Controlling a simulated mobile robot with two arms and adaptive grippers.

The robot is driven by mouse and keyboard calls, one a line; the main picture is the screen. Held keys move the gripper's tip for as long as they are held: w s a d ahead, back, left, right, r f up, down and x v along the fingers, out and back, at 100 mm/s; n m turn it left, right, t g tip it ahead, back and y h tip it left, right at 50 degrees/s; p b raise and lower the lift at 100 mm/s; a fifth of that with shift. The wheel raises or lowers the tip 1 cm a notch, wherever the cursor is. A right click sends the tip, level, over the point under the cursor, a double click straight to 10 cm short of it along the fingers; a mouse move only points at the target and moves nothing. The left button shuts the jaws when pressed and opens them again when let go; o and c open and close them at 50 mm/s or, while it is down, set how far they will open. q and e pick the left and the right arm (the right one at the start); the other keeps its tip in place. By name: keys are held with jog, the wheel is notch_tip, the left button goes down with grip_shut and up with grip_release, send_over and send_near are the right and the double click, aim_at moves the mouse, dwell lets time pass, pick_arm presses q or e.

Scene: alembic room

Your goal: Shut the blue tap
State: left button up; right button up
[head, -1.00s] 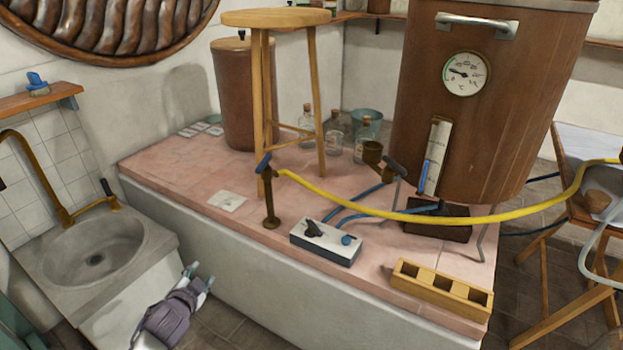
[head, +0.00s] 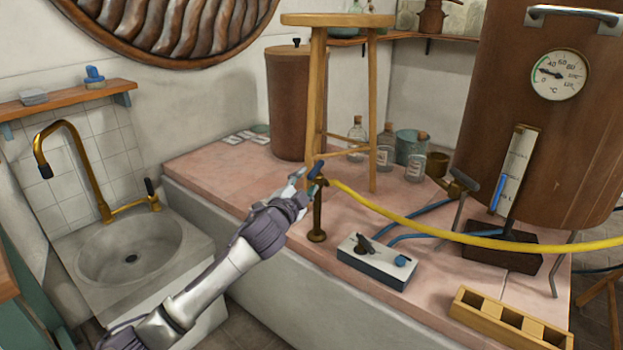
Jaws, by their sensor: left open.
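The blue tap is a brass standpipe (head: 318,215) with a blue lever handle (head: 316,170) on top, standing near the front edge of the pink tiled platform. A yellow hose (head: 400,216) runs from it to the right. My left gripper (head: 305,181) is open at the top of the tap, just left of the handle. Its fingers partly cover the tap head, and I cannot tell whether they touch the handle. My right gripper is not in view.
A wooden stool (head: 338,20) stands close behind the tap. A white and blue control box (head: 376,262) and a wooden rack (head: 508,322) lie to the right. A large copper vessel (head: 540,130) stands behind them. A sink (head: 130,255) is at left.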

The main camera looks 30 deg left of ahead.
aim_at(308, 180)
pick_arm(q)
jog(key=shift+x, duration=1.95)
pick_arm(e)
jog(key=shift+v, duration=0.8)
pick_arm(q)
grip_shut()
